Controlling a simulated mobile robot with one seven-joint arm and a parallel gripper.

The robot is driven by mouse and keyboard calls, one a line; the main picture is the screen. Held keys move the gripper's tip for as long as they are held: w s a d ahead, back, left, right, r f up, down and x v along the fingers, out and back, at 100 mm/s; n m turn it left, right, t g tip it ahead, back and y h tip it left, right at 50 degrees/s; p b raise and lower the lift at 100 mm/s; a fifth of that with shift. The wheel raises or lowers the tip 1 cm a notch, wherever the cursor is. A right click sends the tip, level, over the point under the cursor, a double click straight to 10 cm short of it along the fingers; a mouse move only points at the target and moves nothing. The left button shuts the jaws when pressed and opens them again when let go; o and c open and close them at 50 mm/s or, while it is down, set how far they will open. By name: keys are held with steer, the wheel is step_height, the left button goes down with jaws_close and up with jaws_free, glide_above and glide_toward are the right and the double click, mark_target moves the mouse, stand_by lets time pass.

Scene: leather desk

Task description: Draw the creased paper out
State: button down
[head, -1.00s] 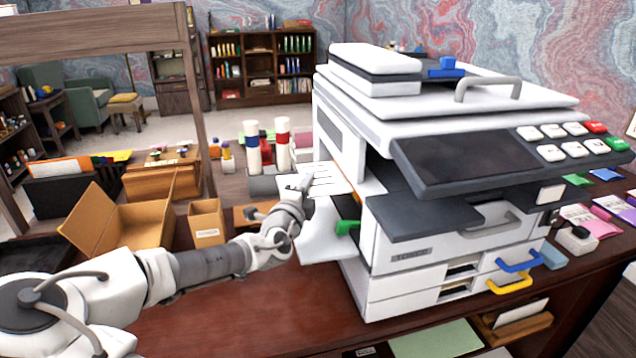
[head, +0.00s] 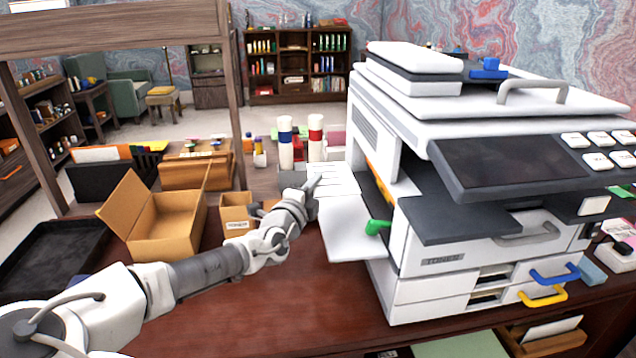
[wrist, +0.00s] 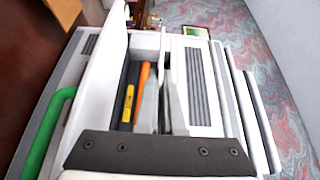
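My gripper (head: 316,184) is beside the open left side of the white printer (head: 480,225). A white sheet with faint grey lines (head: 340,179) shows right at its tip, beside the opening; it looks like the creased paper, but I cannot make out the crease. In the wrist view my gripper (wrist: 164,98) has two pale grey fingers close together in front of the opening. Whether the sheet is between them is not clear. A white side panel (head: 350,235) hangs open below, by a green lever (head: 377,228). An orange strip (wrist: 142,90) lies inside the opening.
Two white cylinders with coloured bands (head: 316,140) stand behind my gripper. The desk (head: 300,320) in front is clear.

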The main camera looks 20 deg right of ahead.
steer(key=shift+r+p, duration=0.75)
steer(key=shift+r, duration=0.8)
